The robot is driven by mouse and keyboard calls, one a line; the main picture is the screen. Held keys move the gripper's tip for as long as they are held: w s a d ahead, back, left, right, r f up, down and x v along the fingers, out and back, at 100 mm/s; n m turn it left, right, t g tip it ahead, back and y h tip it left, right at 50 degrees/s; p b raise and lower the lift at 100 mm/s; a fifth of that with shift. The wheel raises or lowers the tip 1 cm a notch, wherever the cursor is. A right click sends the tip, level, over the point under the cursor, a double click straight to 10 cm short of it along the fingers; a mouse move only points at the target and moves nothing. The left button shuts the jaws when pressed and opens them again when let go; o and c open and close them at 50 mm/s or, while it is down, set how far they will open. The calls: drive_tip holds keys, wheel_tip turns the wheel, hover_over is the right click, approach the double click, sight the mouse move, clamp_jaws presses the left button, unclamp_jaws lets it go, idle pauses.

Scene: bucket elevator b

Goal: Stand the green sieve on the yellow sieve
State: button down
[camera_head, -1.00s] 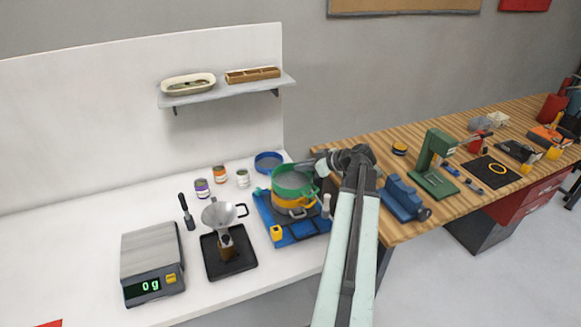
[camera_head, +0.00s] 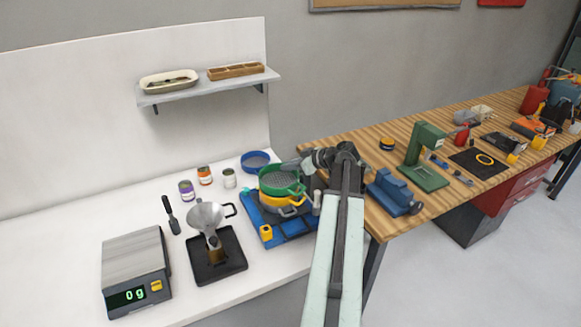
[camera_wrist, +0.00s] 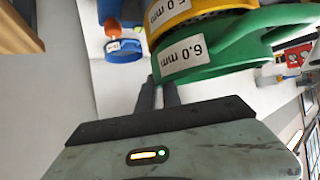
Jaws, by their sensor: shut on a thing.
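The green sieve (camera_head: 280,184), marked 6.0 mm in the wrist view (camera_wrist: 200,58), is upright over the yellow sieve (camera_head: 284,204). The yellow sieve, marked 5.0 mm, also shows in the wrist view (camera_wrist: 170,10). I see no clear gap between the two, but cannot tell whether the green one rests fully. My gripper (camera_head: 304,167) comes from the right. In the wrist view its fingers (camera_wrist: 158,90) are shut on the green sieve's near edge; the exact contact is partly hidden. The yellow sieve stands in a stack on a blue base (camera_head: 268,240).
A blue sieve (camera_head: 255,161) and several small jars (camera_head: 204,175) stand behind and left of the stack. A funnel (camera_head: 206,216) on a black tray (camera_head: 218,271) and a scale (camera_head: 136,262) stand farther left. A blue vise (camera_head: 394,192) is right of my arm.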

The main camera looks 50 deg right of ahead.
drive_tip(key=shift+f+b, duration=0.4)
drive_tip(key=shift+f, duration=0.1)
drive_tip(key=c, duration=1.5)
unclamp_jaws()
drive_tip(key=shift+r, duration=0.1)
drive_tip(key=shift+r+p, duration=0.35)
drive_tip(key=shift+p, duration=0.15)
drive_tip(key=p+v, duration=0.6)
drive_tip(key=v, duration=0.6)
drive_tip(key=shift+d+r, duration=0.1)
drive_tip(key=shift+r, duration=0.1)
